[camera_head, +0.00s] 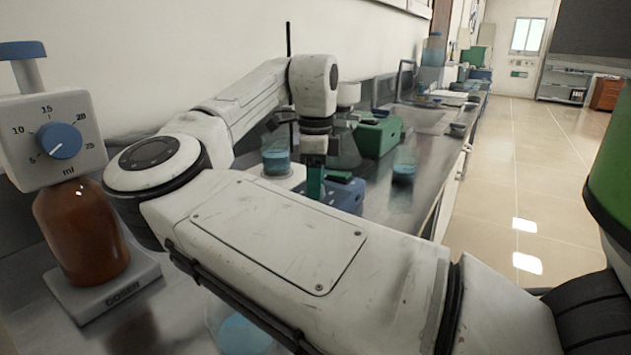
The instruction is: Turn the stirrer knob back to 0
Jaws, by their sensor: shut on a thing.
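The stirrer stands on the bench beyond my forearm, with a white top (285,180) partly in view. A beaker of blue liquid (276,158) sits on it. My gripper (315,186) points down at the stirrer's right front side, with a green part showing at its end. It is shut on what appears to be the stirrer knob. The knob itself, its scale and the fingertips are hidden behind my arm, so I cannot read the setting.
A bottle-top dispenser with a blue dial (58,141) stands at left on a brown bottle (82,232). A blue box (345,194), a green device (378,137) and a beaker (404,169) stand close to the gripper. Another beaker (240,332) is at front. The floor at right is clear.

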